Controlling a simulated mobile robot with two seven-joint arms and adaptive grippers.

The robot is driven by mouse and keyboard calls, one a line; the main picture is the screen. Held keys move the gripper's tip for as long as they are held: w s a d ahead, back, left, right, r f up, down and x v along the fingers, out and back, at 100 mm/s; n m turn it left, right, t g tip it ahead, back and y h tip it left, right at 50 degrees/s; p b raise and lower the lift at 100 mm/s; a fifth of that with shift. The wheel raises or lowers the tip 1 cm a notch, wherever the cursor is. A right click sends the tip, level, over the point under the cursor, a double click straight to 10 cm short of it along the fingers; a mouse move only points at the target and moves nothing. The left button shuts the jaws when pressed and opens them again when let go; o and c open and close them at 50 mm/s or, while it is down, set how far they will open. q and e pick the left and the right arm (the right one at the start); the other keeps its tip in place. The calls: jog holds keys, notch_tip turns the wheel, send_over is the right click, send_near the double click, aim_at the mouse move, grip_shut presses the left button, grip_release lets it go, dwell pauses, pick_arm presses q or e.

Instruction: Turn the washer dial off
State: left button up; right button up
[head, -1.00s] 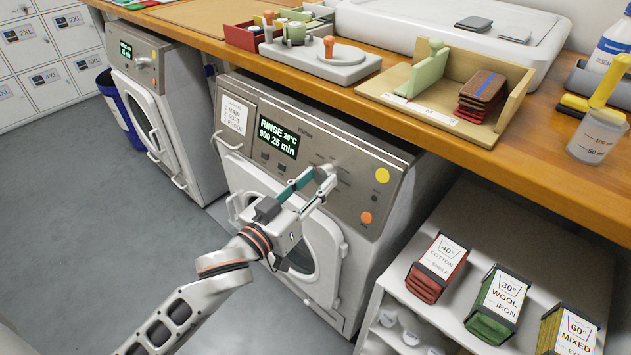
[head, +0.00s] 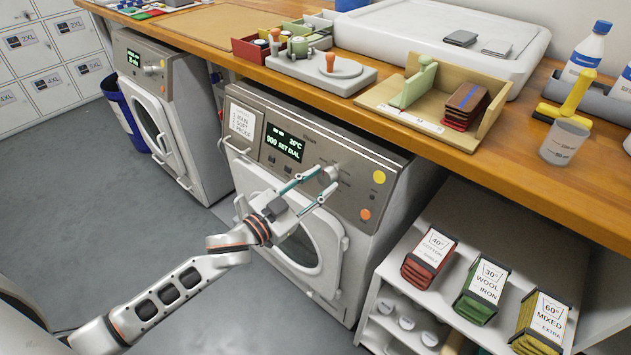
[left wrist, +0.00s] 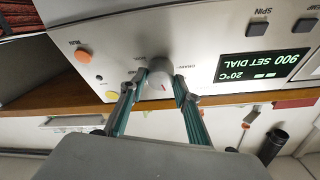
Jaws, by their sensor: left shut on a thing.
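The nearer washer (head: 385,165) has a grey control panel with a round silver dial (head: 329,174) right of its display. The display (head: 284,143) reads 20°C, 900 and SET DIAL. My left gripper (head: 322,183) is at the panel, shut on the dial. The dial's far side is hidden. My right gripper is not in view.
A wooden counter (head: 330,97) overhangs just above the panel, holding trays and bottles. A yellow button (head: 379,177) and an orange button (head: 365,214) are right of the dial. A second washer (head: 165,115) stands left; a shelf with label stacks (head: 480,292) stands right.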

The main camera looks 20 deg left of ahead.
pick_arm(q)
jog(key=shift+a+r+m+g+h+p, duration=0.1)
jog(key=shift+m+g+h+p, duration=0.2)
jog(key=shift+m, duration=0.4)
jog(key=shift+r+m+g+h+p, duration=0.1)
jog(key=shift+m+h+p, duration=0.1)
jog(key=shift+m+p, duration=0.35)
jog(key=shift+f+m, duration=0.15)
jog(key=shift+m, duration=0.3)
jog(key=shift+f, duration=0.1)
jog(key=o, duration=1.1)
jog(key=v, duration=1.2)
